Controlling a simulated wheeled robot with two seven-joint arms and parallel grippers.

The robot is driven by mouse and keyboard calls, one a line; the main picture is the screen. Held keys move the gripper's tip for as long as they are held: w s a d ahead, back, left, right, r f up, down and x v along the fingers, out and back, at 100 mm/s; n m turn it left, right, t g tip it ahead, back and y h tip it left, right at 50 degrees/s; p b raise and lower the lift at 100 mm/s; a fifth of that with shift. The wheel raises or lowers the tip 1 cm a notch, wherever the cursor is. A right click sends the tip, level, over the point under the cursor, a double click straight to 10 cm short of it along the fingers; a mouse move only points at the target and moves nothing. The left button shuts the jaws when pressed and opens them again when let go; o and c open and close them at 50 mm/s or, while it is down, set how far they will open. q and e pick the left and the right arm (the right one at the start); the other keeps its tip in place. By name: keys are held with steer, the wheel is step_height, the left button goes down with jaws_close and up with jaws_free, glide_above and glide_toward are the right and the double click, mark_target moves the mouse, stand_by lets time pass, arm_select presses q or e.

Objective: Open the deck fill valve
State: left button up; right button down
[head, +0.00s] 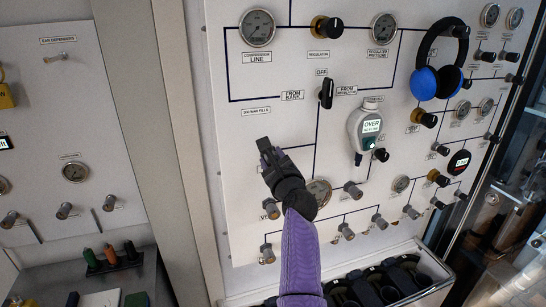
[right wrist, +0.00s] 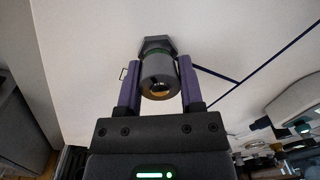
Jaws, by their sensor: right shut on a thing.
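The white fill panel (head: 235,165) carries gauges, dark lines, labels and several grey cylindrical valve knobs. My right gripper (head: 268,152) reaches up to the panel, left of centre, below a small label about 300 bar fills. In the right wrist view my right gripper (right wrist: 158,92) is shut on a grey valve knob (right wrist: 158,70), one purple finger on each side. This knob has a yellowish end, a green ring behind it and a dark hexagonal base. The gripper hides the knob in the head view, and I see no readable label on it. My left gripper is not in view.
A black selector handle (head: 326,93) sits above right of my gripper. A white handheld meter (head: 366,128) and blue ear defenders (head: 438,75) hang to the right. More grey knobs (head: 353,189) project nearby. Dark items fill a bin (head: 440,290) below.

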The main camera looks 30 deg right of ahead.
steer(key=n, duration=0.4)
steer(key=shift+n+y, duration=0.3)
steer(key=shift+n, duration=0.1)
steer(key=n+p, duration=0.1)
steer(key=n, duration=0.4)
steer(key=shift+n+t, duration=0.3)
steer(key=shift+n, duration=0.1)
steer(key=n, duration=0.4)
steer(key=shift+n+y+p, duration=0.3)
steer(key=shift+n+p, duration=0.05)
steer(key=shift+n, duration=0.05)
steer(key=n+p, duration=0.1)
steer(key=n, duration=0.3)
steer(key=shift+n, duration=0.3)
steer(key=n+p, duration=0.1)
steer(key=n, duration=0.4)
steer(key=shift+n, duration=0.3)
steer(key=n+p, duration=0.1)
steer(key=n, duration=0.3)
steer(key=shift+g, duration=0.4)
steer(key=n+p, duration=0.1)
steer(key=n, duration=0.3)
steer(key=shift+f+n, duration=0.1)
steer(key=shift+n, duration=0.3)
steer(key=n, duration=0.4)
steer(key=shift+n, duration=0.4)
